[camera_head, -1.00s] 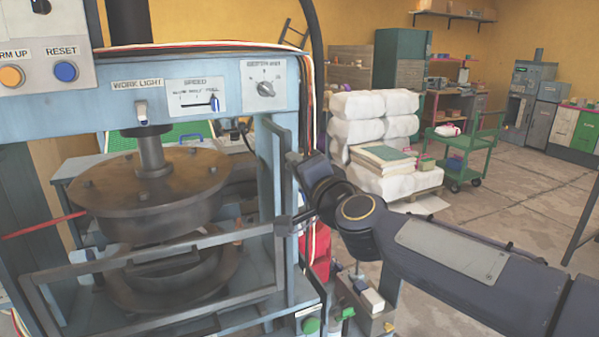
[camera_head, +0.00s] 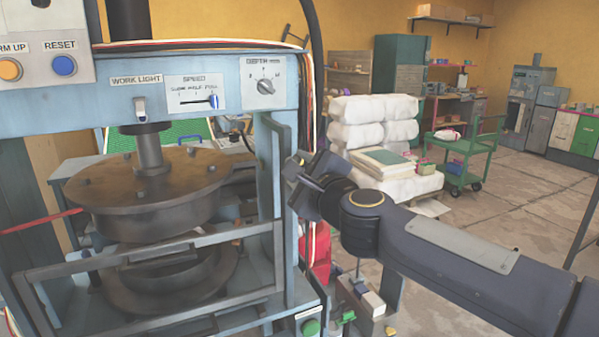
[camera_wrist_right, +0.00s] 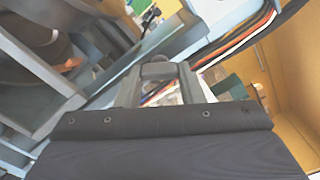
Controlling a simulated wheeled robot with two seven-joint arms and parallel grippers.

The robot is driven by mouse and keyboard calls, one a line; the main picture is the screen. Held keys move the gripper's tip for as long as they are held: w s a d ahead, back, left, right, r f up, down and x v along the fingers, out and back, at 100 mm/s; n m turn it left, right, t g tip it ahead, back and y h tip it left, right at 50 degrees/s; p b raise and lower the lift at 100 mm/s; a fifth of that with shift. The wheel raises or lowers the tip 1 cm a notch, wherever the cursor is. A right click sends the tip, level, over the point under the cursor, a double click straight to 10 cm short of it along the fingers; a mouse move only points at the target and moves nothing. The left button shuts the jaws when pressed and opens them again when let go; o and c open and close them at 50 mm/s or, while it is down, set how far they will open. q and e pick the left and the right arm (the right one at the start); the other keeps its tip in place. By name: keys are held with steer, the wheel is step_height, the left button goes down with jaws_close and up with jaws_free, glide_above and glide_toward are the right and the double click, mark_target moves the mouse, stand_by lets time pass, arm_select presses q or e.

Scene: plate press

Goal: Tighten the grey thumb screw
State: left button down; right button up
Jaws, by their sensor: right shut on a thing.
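My right arm comes in from the right in the head view, and its gripper (camera_head: 294,168) is at the right post of the press, beside the guard frame. In the right wrist view the two fingers of this gripper (camera_wrist_right: 158,82) stand on either side of a small dark grey rounded piece, which looks like the grey thumb screw (camera_wrist_right: 158,70). The gripper is shut on it. The screw cannot be made out in the head view, and its thread is hidden. My left gripper is not in view.
The guard frame (camera_head: 170,258) crosses in front of the round press plate (camera_head: 148,185). Cables (camera_head: 306,110) run down the right post. A small box with parts (camera_head: 366,300) stands below my arm. Wrapped white bales (camera_head: 365,135) and a green cart (camera_head: 465,150) are behind.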

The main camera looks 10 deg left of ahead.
steer(key=m+b, duration=0.1)
steer(key=m, duration=0.2)
steer(key=m+b, duration=0.1)
steer(key=m, duration=0.3)
steer(key=m+b, duration=0.1)
steer(key=m, duration=0.3)
steer(key=shift+a+f, duration=0.2)
steer(key=shift+f, duration=0.05)
steer(key=shift+s+m, duration=0.1)
steer(key=shift+m, duration=0.2)
steer(key=o, duration=1)
steer(key=shift+r, duration=0.1)
steer(key=v, duration=0.8)
steer(key=shift+b, duration=0.35)
